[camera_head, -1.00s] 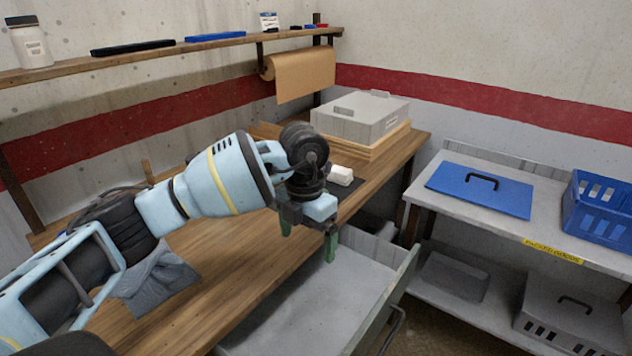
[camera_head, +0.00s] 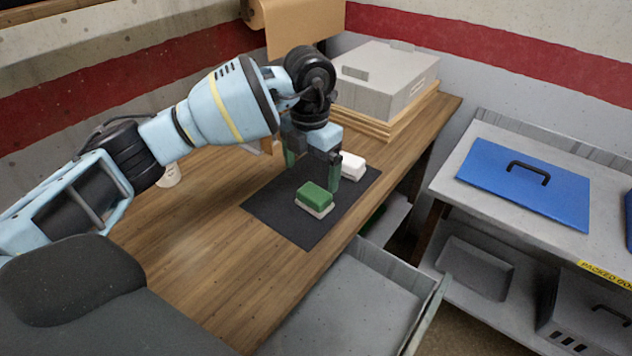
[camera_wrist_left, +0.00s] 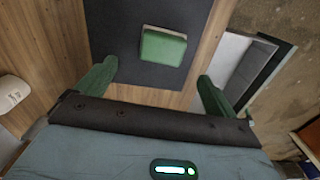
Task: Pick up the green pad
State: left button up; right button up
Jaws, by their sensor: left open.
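The green pad (camera_head: 316,195) has a green upper part over a pale lower layer. It lies on a dark mat (camera_head: 278,212) on the wooden bench, and it shows in the left wrist view (camera_wrist_left: 162,47) beyond the fingertips. My left gripper (camera_head: 312,170) is open, its two green fingers pointing down. In the head view it is just behind the pad. In the left wrist view the pad lies ahead of the gap between the fingers (camera_wrist_left: 156,84), and nothing is between them. A white block (camera_head: 352,166) lies on the mat behind the right finger. My right gripper is out of view.
An open grey drawer (camera_head: 350,300) juts out below the bench's front edge. A grey lidded box (camera_head: 385,75) on wooden boards stands at the back of the bench. A side table with a blue lid (camera_head: 525,185) is at right. The front left bench top is clear.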

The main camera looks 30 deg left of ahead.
aim_at(315, 192)
pick_arm(q)
jog(key=shift+w, duration=0.1)
jog(key=shift+f, duration=0.95)
jog(key=shift+w+d+f, duration=0.1)
jog(key=shift+w+f, duration=0.05)
jog(key=shift+f, duration=1.3)
jog(key=shift+w+d+f, duration=0.1)
jog(key=shift+f, duration=1.3)
jog(key=c, duration=1.1)
jog(key=shift+o, duration=0.2)
jog(key=shift+r, duration=0.1)
